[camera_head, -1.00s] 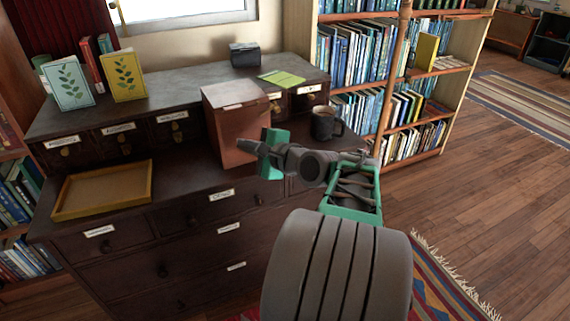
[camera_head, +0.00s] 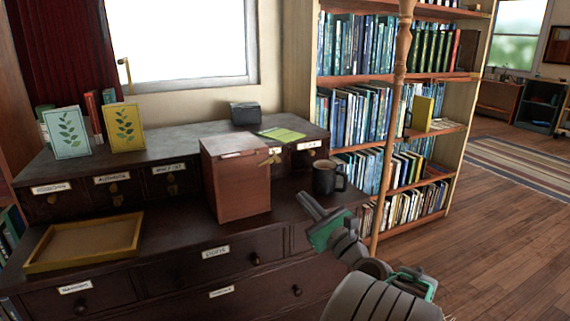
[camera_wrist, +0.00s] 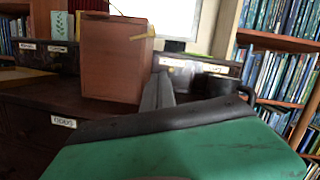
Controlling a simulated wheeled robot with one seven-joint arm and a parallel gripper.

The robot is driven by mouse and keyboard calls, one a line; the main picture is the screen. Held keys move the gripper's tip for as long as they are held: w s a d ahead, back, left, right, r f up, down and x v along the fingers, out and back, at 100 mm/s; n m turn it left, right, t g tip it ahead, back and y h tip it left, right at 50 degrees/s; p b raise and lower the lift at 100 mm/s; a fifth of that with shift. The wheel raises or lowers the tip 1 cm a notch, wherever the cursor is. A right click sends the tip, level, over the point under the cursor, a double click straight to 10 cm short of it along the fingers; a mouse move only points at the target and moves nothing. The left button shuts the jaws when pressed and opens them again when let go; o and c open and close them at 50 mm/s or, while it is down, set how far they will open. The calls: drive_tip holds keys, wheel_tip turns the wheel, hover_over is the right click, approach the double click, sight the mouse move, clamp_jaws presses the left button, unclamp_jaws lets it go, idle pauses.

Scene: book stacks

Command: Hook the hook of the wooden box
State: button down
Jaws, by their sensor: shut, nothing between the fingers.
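The wooden box (camera_head: 236,188) is reddish brown and stands upright with its lid down on the dark desk. A small brass piece, apparently the hook (camera_head: 271,157), shows near the lid at the upper right of the box; its exact position is too small to tell. In the wrist view the box (camera_wrist: 112,62) is left of centre, with a brass strip (camera_wrist: 143,35) at its upper right. My gripper (camera_head: 305,202) is shut and empty, right of the box and apart from it. Its fingers (camera_wrist: 158,88) show before the box's right edge in the wrist view.
A dark mug (camera_head: 327,178) stands right of the box, close behind my gripper. A yellow tray (camera_head: 85,243) lies at the left of the desk. Small labelled drawers (camera_head: 172,178) stand behind the box. A wooden post (camera_head: 390,130) and bookshelves are at the right.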

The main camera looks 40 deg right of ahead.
sight(269, 161)
drive_tip(key=p+x, duration=0.2)
drive_tip(key=x, duration=0.5)
drive_tip(key=shift+w+a+f, duration=0.1)
drive_tip(key=r, duration=0.2)
drive_tip(key=w+a+r, duration=0.1)
drive_tip(key=r, duration=0.1)
drive_tip(key=shift+r, duration=0.1)
drive_tip(key=shift+w, duration=0.1)
